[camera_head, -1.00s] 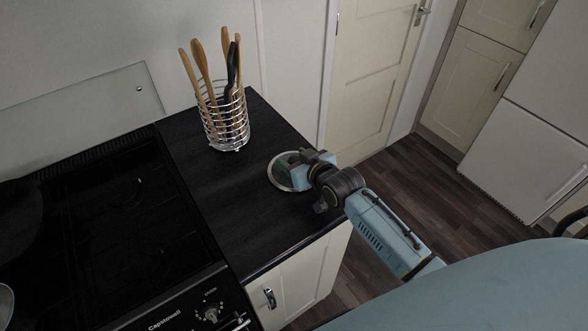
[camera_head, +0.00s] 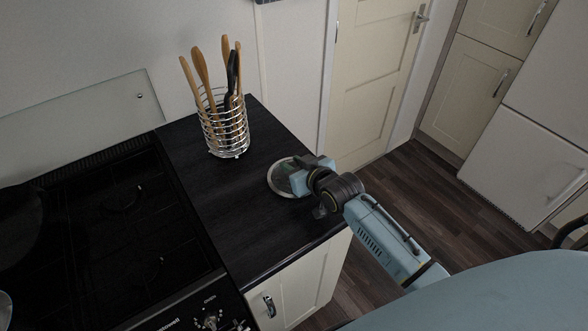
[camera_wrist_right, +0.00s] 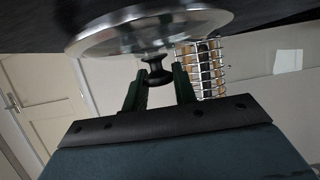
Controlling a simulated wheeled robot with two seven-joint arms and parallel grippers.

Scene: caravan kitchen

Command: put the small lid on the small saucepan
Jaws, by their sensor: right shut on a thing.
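The lid (camera_head: 276,184), a round glass disc with a silver rim, is at the right part of the dark worktop. In the right wrist view the lid (camera_wrist_right: 110,40) shows its metal rim and a black knob (camera_wrist_right: 157,72). My right gripper (camera_wrist_right: 160,85) is shut on the knob, one green finger on each side. In the head view my right gripper (camera_head: 297,182) covers the lid's right part. I cannot tell if the lid touches the worktop. A dark pan shape (camera_head: 18,222) at the left edge is hard to make out. My left gripper is not in view.
A wire basket (camera_head: 226,132) with wooden utensils stands behind the lid on the worktop (camera_head: 235,215). The black hob (camera_head: 105,235) lies to the left, with a glass panel (camera_head: 80,105) behind. A silver edge (camera_head: 4,308) shows at the lower left.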

